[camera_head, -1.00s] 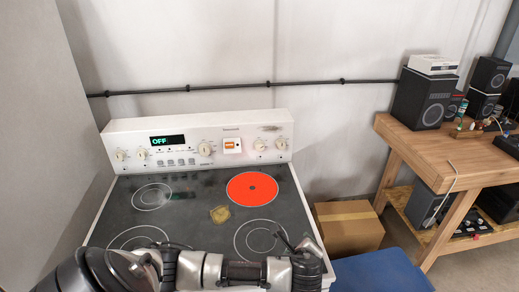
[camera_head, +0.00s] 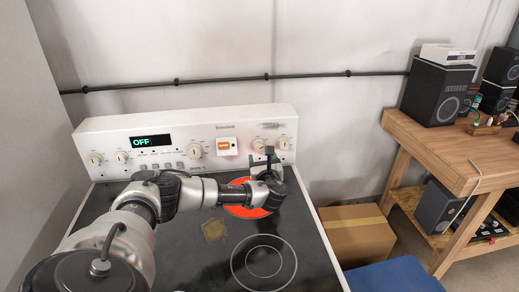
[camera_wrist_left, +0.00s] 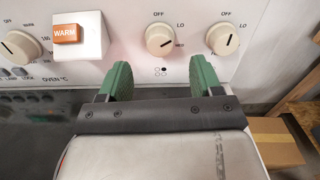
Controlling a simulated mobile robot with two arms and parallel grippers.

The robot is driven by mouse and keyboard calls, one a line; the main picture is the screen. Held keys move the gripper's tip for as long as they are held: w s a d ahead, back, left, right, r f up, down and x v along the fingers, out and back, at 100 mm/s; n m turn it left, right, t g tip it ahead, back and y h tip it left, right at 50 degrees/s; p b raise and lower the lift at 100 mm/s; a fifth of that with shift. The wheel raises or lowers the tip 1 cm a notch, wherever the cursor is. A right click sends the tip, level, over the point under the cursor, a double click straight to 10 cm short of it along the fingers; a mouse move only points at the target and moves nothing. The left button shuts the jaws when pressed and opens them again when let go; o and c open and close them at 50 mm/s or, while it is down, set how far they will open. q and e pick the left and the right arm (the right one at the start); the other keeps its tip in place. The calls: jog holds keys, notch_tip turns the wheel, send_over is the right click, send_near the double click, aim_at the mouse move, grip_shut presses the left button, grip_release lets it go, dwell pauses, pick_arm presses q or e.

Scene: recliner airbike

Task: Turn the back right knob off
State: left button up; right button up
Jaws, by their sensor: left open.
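The stove (camera_head: 180,128) has a white back panel with knobs, and its back right burner (camera_head: 237,210) glows red, partly hidden by my left arm. The back right knob (camera_head: 258,145) is the left one of the panel's right-hand pair. In the left wrist view this knob (camera_wrist_left: 160,40) has its mark turned away from OFF, toward MED. The other knob of the pair (camera_wrist_left: 222,38) is to its right. My left gripper (camera_head: 268,160) is open and empty, below and in front of the panel. In the left wrist view its green fingers (camera_wrist_left: 162,80) stand on either side of the knob's line, apart from it.
A display reading OFF (camera_head: 151,142) and a WARM switch (camera_wrist_left: 67,34) are left of the knob. A cardboard box (camera_head: 357,235) and a wooden table (camera_head: 440,155) with speakers stand at the right. A blue surface (camera_head: 390,278) is at bottom right.

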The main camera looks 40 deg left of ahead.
aim_at(259, 150)
pick_arm(q)
jog(key=x, duration=0.5)
jog(key=shift+s+f, duration=0.1)
jog(key=shift+f, duration=0.2)
jog(key=shift+w+a, duration=0.35)
jog(key=shift+a, duration=0.1)
jog(key=shift+w+a, duration=0.15)
jog(key=shift+a, duration=0.1)
pick_arm(e)
jog(key=shift+w+a+r, duration=0.1)
jog(key=shift+w+a, duration=0.1)
jog(key=shift+a, duration=0.4)
pick_arm(q)
jog(key=shift+c, duration=0.5)
jog(key=c, duration=0.8)
pick_arm(e)
jog(key=shift+d, duration=0.4)
